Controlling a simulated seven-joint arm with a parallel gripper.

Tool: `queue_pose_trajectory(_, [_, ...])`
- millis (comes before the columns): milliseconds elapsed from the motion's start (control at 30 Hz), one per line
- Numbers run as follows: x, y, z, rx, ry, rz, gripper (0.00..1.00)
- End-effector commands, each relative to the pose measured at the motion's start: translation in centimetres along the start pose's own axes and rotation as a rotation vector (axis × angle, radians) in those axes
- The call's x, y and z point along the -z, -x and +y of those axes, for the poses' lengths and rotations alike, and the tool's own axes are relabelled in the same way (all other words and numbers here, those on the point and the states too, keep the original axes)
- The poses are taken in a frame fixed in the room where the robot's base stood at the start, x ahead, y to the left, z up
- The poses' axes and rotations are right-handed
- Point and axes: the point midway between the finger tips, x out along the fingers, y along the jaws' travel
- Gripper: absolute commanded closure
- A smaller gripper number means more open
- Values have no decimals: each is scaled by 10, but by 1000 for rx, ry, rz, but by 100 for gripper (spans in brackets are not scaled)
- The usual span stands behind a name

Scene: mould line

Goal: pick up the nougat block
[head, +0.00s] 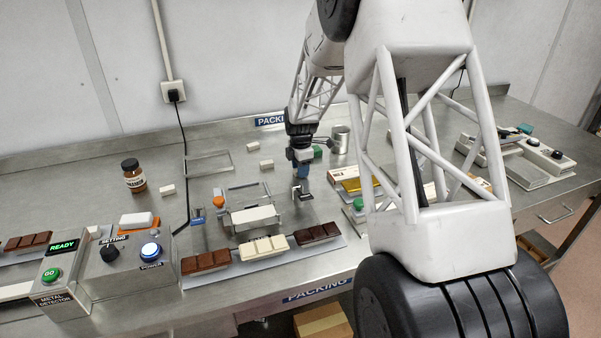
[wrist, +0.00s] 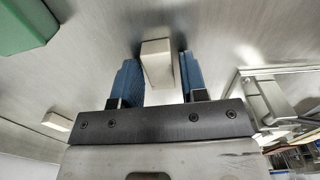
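My gripper (head: 301,170) is low over the steel bench in the head view, fingers pointing down. In the wrist view my gripper's blue fingers (wrist: 158,65) stand on either side of a plain cream block (wrist: 157,58), which looks like the nougat block. A narrow gap shows between the block and the right finger. Whether the left finger touches the block is unclear. In the head view I cannot make out this block at the gripper.
A green block (wrist: 22,24) lies near the gripper; it also shows in the head view (head: 318,151). Another cream block (wrist: 57,121) is at lower left in the wrist view. A metal fixture (wrist: 264,98) stands close on the right. Chocolate bars (head: 206,261) line the front.

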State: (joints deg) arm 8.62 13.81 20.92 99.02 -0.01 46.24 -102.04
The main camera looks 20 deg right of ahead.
Motion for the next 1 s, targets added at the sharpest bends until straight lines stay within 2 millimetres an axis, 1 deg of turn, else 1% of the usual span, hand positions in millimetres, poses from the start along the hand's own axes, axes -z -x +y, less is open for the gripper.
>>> queue_pose_trajectory(33, [0,0,0,0,0,0,68])
queue_pose_trajectory(200, [0,0,0,0,0,0,94])
queue_pose_trajectory(233, [0,0,0,0,0,0,97])
queue_pose_trajectory(500, [0,1,0,0,0,0,97])
queue_pose_trajectory(667, [0,9,0,-1,0,0,97])
queue_pose_trajectory(867, [0,32,0,-2,0,0,97])
queue_pose_trajectory(1000, [0,53,0,-3,0,-1,97])
